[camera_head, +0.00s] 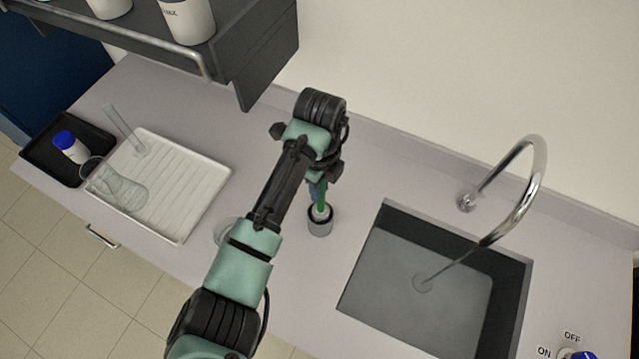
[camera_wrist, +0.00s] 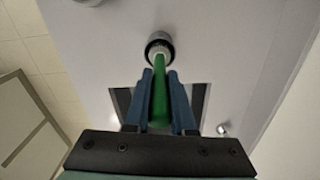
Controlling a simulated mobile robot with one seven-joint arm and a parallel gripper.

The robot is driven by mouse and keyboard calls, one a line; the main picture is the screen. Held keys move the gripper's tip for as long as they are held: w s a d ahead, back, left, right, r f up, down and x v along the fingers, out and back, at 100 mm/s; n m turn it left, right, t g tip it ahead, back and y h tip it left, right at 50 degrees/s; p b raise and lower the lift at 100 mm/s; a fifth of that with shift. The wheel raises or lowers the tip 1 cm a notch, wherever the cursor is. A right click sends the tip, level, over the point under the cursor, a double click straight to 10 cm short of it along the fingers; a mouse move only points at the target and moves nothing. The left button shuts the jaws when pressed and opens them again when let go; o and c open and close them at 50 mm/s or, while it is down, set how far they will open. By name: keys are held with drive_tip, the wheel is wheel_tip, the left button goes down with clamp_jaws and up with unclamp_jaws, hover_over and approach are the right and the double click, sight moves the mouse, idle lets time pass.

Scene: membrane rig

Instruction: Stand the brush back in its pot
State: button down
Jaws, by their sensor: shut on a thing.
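The brush has a green handle and a pale head. In the head view the brush (camera_head: 322,197) hangs head down below my gripper (camera_head: 316,187). My gripper's blue fingers (camera_wrist: 160,75) are shut on the green handle of the brush (camera_wrist: 158,98) in the wrist view. The pot (camera_head: 320,228) is a small grey cylinder with a dark mouth on the counter, left of the sink. In the wrist view the pot (camera_wrist: 158,37) lies just beyond the fingertips. The pale head is at the pot's mouth; its tip is hidden, and I cannot tell how deep it sits.
The sink (camera_head: 430,280) and its curved tap (camera_head: 530,180) are to the right. A white ribbed drainer (camera_head: 190,190) with glassware and a black tray (camera_head: 40,152) with a blue-capped bottle (camera_head: 70,146) are left. A dark shelf (camera_head: 255,60) overhangs the back.

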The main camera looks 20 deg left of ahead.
drive_tip(key=c, duration=0.7)
unclamp_jaws()
wheel_tip(320, 180, up, 12)
drive_tip(key=shift+f, duration=0.15)
drive_tip(key=shift+r, duration=0.6)
